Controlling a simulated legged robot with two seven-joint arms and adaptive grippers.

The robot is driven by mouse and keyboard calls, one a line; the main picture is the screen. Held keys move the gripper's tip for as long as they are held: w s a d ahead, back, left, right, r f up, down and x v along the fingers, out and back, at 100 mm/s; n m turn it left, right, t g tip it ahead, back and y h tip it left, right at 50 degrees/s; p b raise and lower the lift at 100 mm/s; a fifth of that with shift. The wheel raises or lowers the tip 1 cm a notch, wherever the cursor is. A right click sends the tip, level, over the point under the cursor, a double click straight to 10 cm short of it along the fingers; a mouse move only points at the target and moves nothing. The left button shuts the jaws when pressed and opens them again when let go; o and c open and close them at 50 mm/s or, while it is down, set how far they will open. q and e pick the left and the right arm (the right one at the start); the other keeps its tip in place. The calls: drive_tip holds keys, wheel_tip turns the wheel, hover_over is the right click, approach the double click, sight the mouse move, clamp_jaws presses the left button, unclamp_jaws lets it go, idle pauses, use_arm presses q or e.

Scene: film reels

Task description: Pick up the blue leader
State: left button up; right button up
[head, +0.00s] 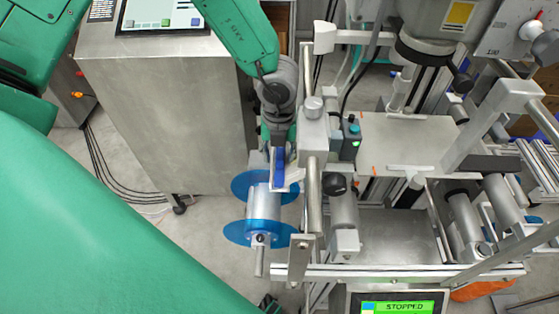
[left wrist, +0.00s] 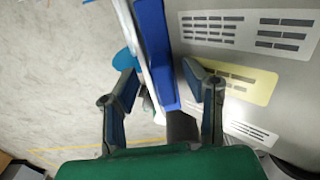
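The blue leader (head: 279,168) shows in the head view as a narrow upright blue strip above the blue-flanged reel (head: 262,208). In the left wrist view the leader (left wrist: 154,45) is a long blue band running down between my fingers, with a pale strip along its left side. My left gripper (left wrist: 160,82) is open, with one finger on each side of the leader. The right finger is close to the band's edge; I cannot tell whether it touches. In the head view the fingers are mostly hidden behind the machine. My right gripper is not in view.
A steel machine frame with rollers (head: 344,210) stands right of the reel. A grey cabinet (head: 160,110) with a screen is at the left. A green display (head: 398,307) reads "STOPPED". A labelled metal panel (left wrist: 285,75) is close on the right in the wrist view.

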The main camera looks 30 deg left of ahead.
use_arm(q)
drive_tip(key=shift+d, duration=0.25)
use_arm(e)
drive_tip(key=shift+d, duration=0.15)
use_arm(q)
drive_tip(key=shift+d, duration=0.1)
clamp_jaws()
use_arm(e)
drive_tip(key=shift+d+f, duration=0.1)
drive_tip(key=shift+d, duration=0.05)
use_arm(q)
drive_tip(key=shift+a+r, duration=0.1)
drive_tip(key=shift+a, duration=0.1)
drive_tip(key=shift+r, duration=0.25)
wheel_tip(320, 180, up, 27)
drive_tip(key=p, duration=0.4)
drive_tip(key=shift+r, duration=0.15)
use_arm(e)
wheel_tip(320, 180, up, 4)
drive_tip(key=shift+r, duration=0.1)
